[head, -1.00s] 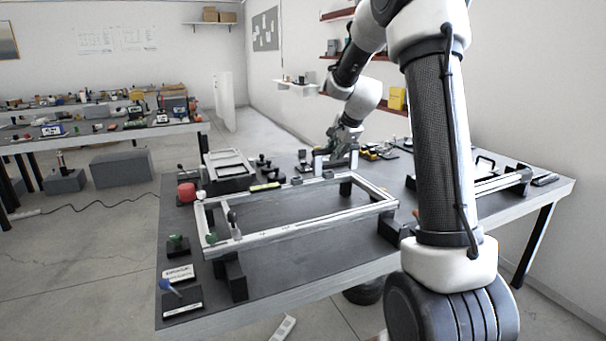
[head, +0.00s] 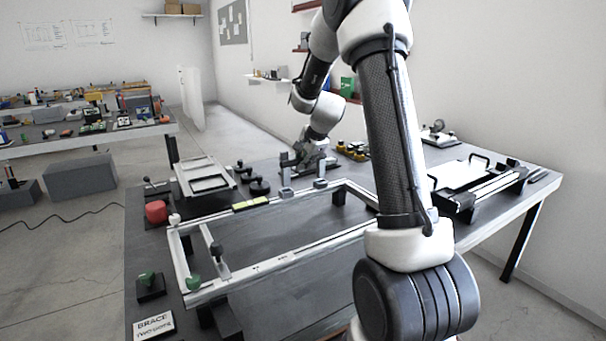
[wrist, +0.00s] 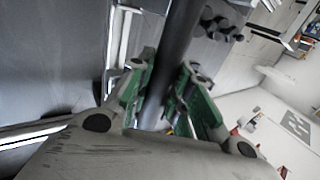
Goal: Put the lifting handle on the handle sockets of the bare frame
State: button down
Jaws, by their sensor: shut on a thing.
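The bare frame (head: 268,266) is a pale rectangular frame raised on dark supports above the dark table. Two grey handle sockets, a left one (head: 286,194) and a right one (head: 320,184), sit on its far rail. My gripper (head: 306,160) is over that rail, shut on the lifting handle (head: 286,174). The handle's grey legs point down, close above or at the sockets. I cannot tell whether they touch. In the wrist view the handle's dark bar (wrist: 180,45) runs between the green finger pads; the sockets cannot be made out there.
A red cylinder (head: 156,212), a flat light panel (head: 205,176) and black knobs (head: 258,186) stand at the left and behind the frame. A green-knobbed part (head: 150,284) and a brace sign (head: 153,326) are at front left. A white panel with black handles (head: 460,175) lies at right.

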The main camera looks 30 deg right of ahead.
jog(key=shift+f, duration=1.9)
jog(key=shift+f, duration=0.15)
jog(key=c, duration=1.3)
grip_release()
jog(key=shift+s, duration=0.1)
jog(key=s+a+r+n, duration=0.2)
jog(key=s+a+r, duration=0.1)
jog(key=s+r, duration=0.45)
jog(key=s+a+r+n, duration=0.2)
jog(key=s+r+n, duration=0.1)
jog(key=s+r, duration=0.45)
jog(key=s+a+n+g, duration=0.1)
jog(key=s+n, duration=0.3)
jog(key=s, duration=0.4)
jog(key=s+a+n, duration=0.2)
jog(key=s+n, duration=0.2)
jog(key=s, duration=0.5)
jog(key=s+a+r+n+g, duration=0.1)
jog(key=s+n, duration=0.3)
jog(key=s, duration=0.4)
jog(key=shift+s+a+r+n+g, duration=0.1)
jog(key=shift+s+a+n+g, duration=0.2)
jog(key=shift+a, duration=0.2)
